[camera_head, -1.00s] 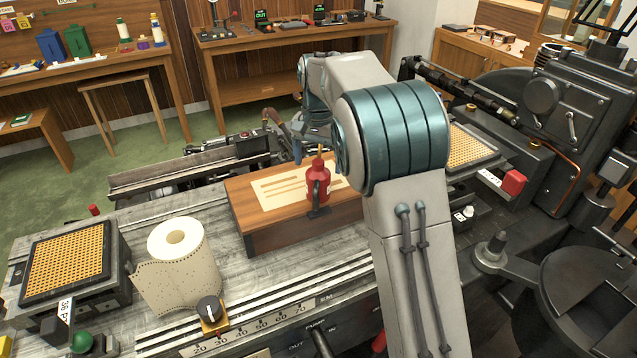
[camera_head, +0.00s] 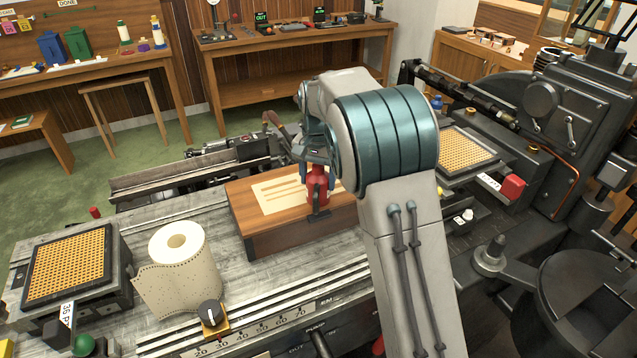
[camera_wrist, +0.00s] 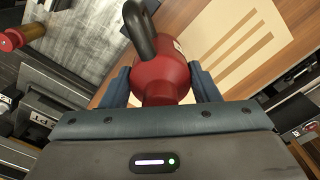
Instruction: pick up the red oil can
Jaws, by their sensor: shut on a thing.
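The red oil can (camera_head: 318,190) stands upright on the wooden box (camera_head: 262,229), beside the pale slotted panel on its top. It has a dark handle, which shows in the wrist view (camera_wrist: 141,30) at the can's side. My gripper (camera_head: 318,170) is above the can with its fingers down around the upper part. In the wrist view the blue-grey fingers of my gripper (camera_wrist: 158,88) sit on both sides of the red can (camera_wrist: 160,72), shut on it. The can's top and spout are hidden by my gripper in the head view.
A paper roll (camera_head: 188,270) with holes stands front left, with a knob (camera_head: 211,312) near it. A yellow grid tray (camera_head: 68,262) lies at the far left. Dark machinery (camera_head: 560,110) fills the right side.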

